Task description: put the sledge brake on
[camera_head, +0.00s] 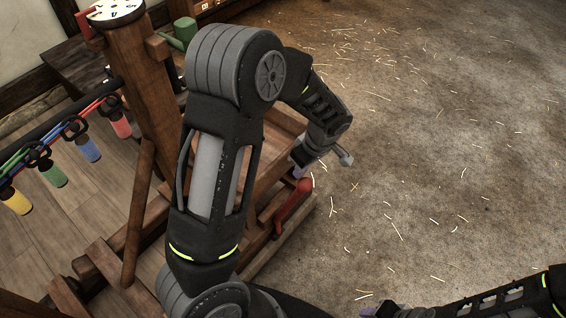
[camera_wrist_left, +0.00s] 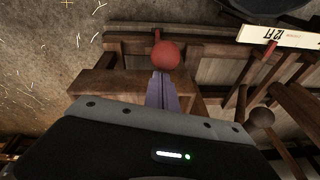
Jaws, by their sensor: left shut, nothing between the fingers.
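The brake lever (camera_head: 290,208) is a red bar with a round red knob, on the right side of the wooden sledge (camera_head: 262,262). In the left wrist view its red knob (camera_wrist_left: 166,55) sits just beyond my fingertips, with a short red stem behind it. My left gripper (camera_head: 299,172) is shut and empty, right by the knob; its pale purple fingers (camera_wrist_left: 161,92) show together in the wrist view. I cannot tell whether they touch the knob. My right gripper (camera_head: 385,309) shows only partly at the bottom edge, apart from the lever.
A wooden post (camera_head: 150,110) carries a white dial (camera_head: 116,10). Coloured strands with yellow, green, blue and red weights (camera_head: 88,149) hang at left. A white label strip (camera_wrist_left: 285,36) shows in the wrist view. Straw-strewn floor (camera_head: 440,150) is open at right.

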